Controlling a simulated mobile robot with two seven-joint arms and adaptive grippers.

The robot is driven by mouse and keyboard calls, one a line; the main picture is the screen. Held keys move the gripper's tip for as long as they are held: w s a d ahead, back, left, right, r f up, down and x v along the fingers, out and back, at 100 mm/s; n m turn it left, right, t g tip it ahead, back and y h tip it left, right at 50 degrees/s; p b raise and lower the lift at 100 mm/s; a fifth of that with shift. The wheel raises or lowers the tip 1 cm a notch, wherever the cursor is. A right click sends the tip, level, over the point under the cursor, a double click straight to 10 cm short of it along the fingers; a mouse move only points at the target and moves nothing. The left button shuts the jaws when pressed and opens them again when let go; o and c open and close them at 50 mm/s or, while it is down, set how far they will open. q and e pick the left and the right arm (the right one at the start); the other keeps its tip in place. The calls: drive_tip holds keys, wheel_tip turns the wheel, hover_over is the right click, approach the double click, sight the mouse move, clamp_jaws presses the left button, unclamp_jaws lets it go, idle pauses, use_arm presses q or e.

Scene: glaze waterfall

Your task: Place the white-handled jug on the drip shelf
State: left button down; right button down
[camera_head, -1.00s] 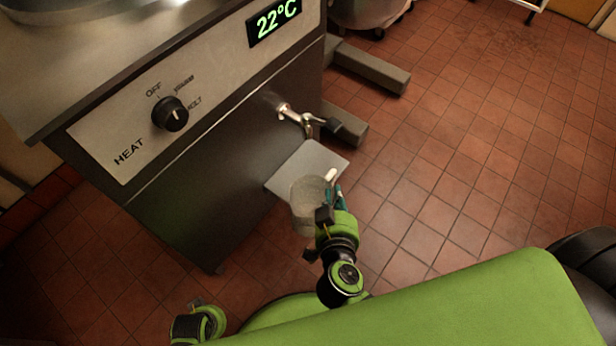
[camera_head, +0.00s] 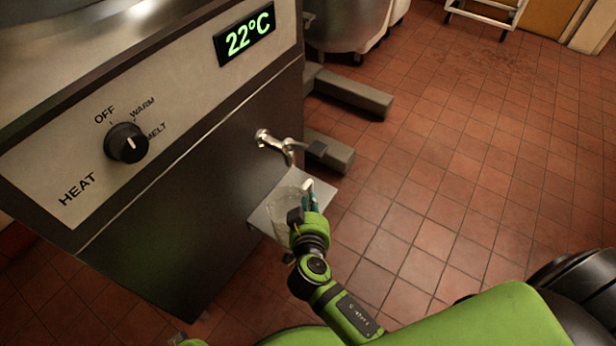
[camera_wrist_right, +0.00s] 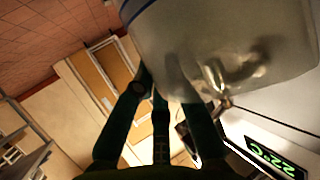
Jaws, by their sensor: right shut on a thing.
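The jug (camera_head: 287,204) is clear and see-through, with a white handle (camera_head: 308,186) on its right side. My right gripper (camera_head: 311,200) is shut on the jug at the handle. The jug looks upright and overlaps the drip shelf (camera_head: 262,224), a flat grey plate below the tap (camera_head: 276,145). I cannot tell whether its base touches the shelf. In the right wrist view the jug (camera_wrist_right: 225,50) fills the upper right, above the dark teal fingers (camera_wrist_right: 150,100). My left gripper is out of view; only a green bit of arm shows at the bottom edge.
The tank's front panel has a heat knob (camera_head: 127,143) at OFF and a display (camera_head: 245,38) reading 22°C. Grey feet (camera_head: 350,92) reach out to the right. The tiled floor (camera_head: 450,180) is clear.

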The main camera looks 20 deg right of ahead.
sight(310, 182)
drive_tip(key=w, duration=0.2)
drive_tip(key=w+d, duration=0.1)
drive_tip(key=w, duration=0.1)
drive_tip(key=w+d, duration=0.1)
drive_tip(key=w, duration=0.1)
drive_tip(key=shift+w+d, duration=0.15)
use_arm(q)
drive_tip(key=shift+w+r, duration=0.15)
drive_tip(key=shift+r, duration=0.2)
use_arm(e)
drive_tip(key=x, duration=0.3)
drive_tip(key=shift+f, duration=0.15)
use_arm(q)
drive_tip(key=shift+b, duration=0.3)
use_arm(e)
drive_tip(key=shift+f, duration=0.1)
drive_tip(key=c, duration=1.3)
unclamp_jaws()
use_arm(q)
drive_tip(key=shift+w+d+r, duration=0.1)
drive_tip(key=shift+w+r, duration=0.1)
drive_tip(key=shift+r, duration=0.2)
